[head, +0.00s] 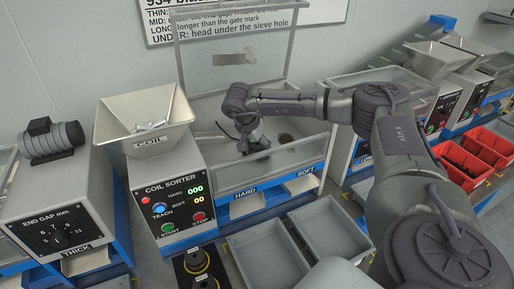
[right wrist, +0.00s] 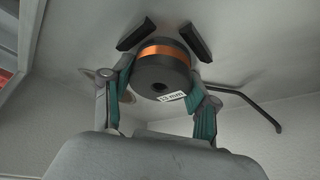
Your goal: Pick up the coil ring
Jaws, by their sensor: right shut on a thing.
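The coil ring (right wrist: 163,68) is a short dark cylinder with a copper-orange band and a small white "mm" label, seen in the right wrist view. My right gripper (right wrist: 160,75) is shut on it, with a green-padded finger on either side. In the head view the right gripper (head: 255,146) reaches down inside the clear-walled bay of the coil sorter (head: 175,205). The ring is hard to make out there. My left gripper is not in view.
Two dark blocks (right wrist: 183,38) and a bent dark rod (right wrist: 250,98) are close to the ring. A clear front wall (head: 280,160) bounds the bay. A hopper (head: 145,115) stands left, grey bins (head: 330,232) in front, red bins (head: 488,146) right.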

